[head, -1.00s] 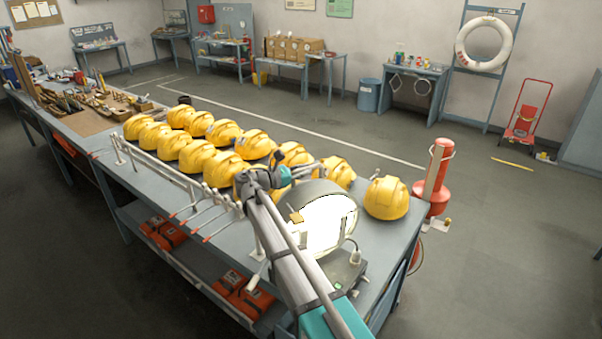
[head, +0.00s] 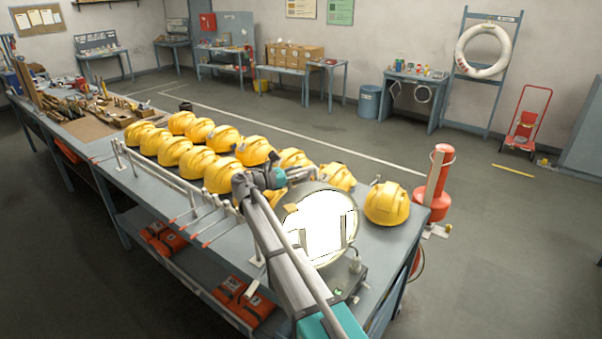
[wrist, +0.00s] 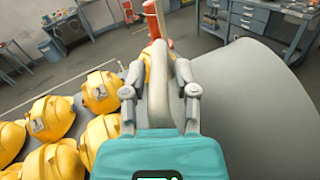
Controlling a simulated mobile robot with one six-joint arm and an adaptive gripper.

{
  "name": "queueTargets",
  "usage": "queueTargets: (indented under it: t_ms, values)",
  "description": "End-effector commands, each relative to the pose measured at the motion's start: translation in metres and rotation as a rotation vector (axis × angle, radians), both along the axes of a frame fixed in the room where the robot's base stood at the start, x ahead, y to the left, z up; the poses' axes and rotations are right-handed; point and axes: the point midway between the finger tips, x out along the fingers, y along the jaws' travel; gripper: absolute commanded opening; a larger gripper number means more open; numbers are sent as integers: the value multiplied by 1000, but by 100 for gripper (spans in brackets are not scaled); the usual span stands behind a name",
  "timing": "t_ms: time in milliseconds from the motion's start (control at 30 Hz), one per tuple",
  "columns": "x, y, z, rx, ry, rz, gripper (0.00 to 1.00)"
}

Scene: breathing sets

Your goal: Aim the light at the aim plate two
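The light (head: 320,226) is a round grey drum lamp with a glaring white face, standing on a grey base (head: 345,278) on the bench. Its face points largely toward the head camera. My gripper (head: 304,173) is at the top rear edge of the light. In the wrist view, its fingers (wrist: 158,75) lie on both sides of an upright grey piece, seemingly the light's handle, and appear closed on it. The light's grey housing (wrist: 245,100) fills the right of that view. The fingertips' contact is partly hidden. I cannot identify aim plate two in either view.
Several yellow helmets (head: 222,173) stand in rows left of the light, and one helmet (head: 387,203) stands close on its right. A red extinguisher-like cylinder (head: 436,180) is beyond the bench's right end. A white rail (head: 170,180) runs along the bench's front edge.

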Motion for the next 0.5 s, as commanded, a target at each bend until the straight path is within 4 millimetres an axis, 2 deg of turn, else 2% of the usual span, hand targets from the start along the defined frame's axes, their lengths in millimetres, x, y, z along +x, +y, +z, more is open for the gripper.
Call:
queueTargets:
  t_ms: [500]
  values:
    - [-1, 1, 0, 0, 0, -1, 57]
